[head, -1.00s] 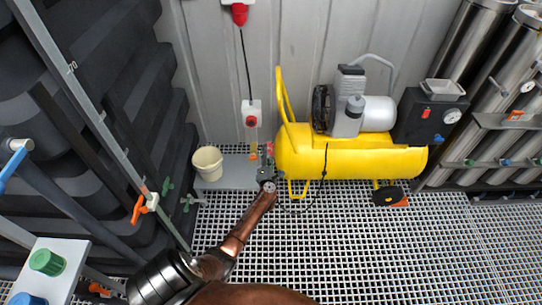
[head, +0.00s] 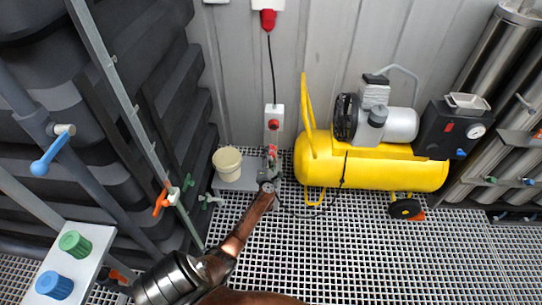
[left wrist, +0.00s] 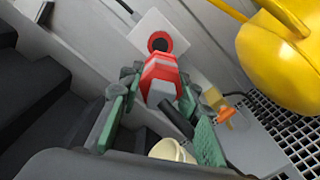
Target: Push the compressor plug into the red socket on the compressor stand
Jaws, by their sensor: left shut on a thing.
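The compressor plug (left wrist: 160,80), red with a pale grey band, is held between the fingers of my left gripper (left wrist: 158,88) in the left wrist view. In the head view the plug (head: 272,149) shows just below the red socket (head: 273,124). My left gripper (head: 269,168) is shut on it. The socket (left wrist: 158,43), a red ring with a dark middle on a pale box, shows just beyond the plug's far end. A gap seems to lie between them, but its depth is hard to tell. My right gripper is not in view.
The yellow compressor (head: 370,165) stands close to the right, with a dark cable running from it. A cream bucket (head: 228,164) stands left on the grey stand (head: 246,181). Dark vessels (head: 110,120) line the left side. The grating (head: 350,245) in front is clear.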

